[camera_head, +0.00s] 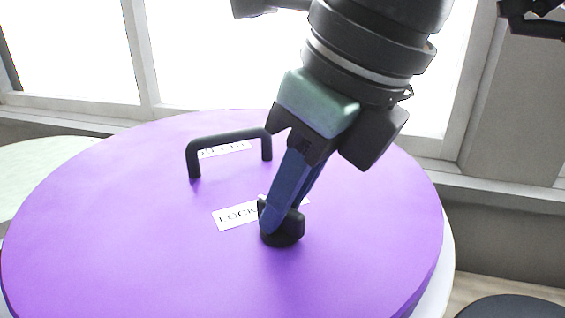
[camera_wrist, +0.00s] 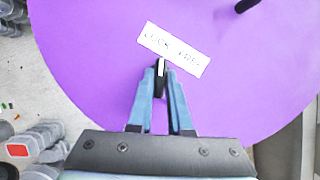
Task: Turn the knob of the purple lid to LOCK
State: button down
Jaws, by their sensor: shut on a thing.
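The purple lid (camera_head: 130,230) is a wide flat disc; it also fills much of the wrist view (camera_wrist: 90,60). Its black knob (camera_head: 290,236) stands right of centre in the head view. My gripper (camera_head: 273,218) reaches down at a slant, its blue fingers closed on the knob's raised grip. In the wrist view the knob (camera_wrist: 158,82) is between the fingertips, with a white line on top pointing up toward the label. The white label (camera_wrist: 174,49) reads LOCK at left and a word like FREE at right. In the head view my fingers hide the label's right part (camera_head: 233,216).
A black arched handle (camera_head: 228,139) rises from the lid behind the knob, with another white label (camera_head: 225,150) behind it. A window (camera_head: 80,50) and sill lie beyond. A pale round surface (camera_head: 40,170) is at left. Grey objects (camera_wrist: 35,140) lie on the floor.

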jog(key=shift+n+g+y, duration=0.3)
jog(key=shift+n+g, duration=0.2)
jog(key=shift+n, duration=1)
jog(key=shift+p, duration=0.3)
jog(key=c, duration=0.8)
grip_release()
jog(key=shift+c, duration=0.2)
jog(key=p+v, duration=0.9)
jog(key=v, duration=0.4)
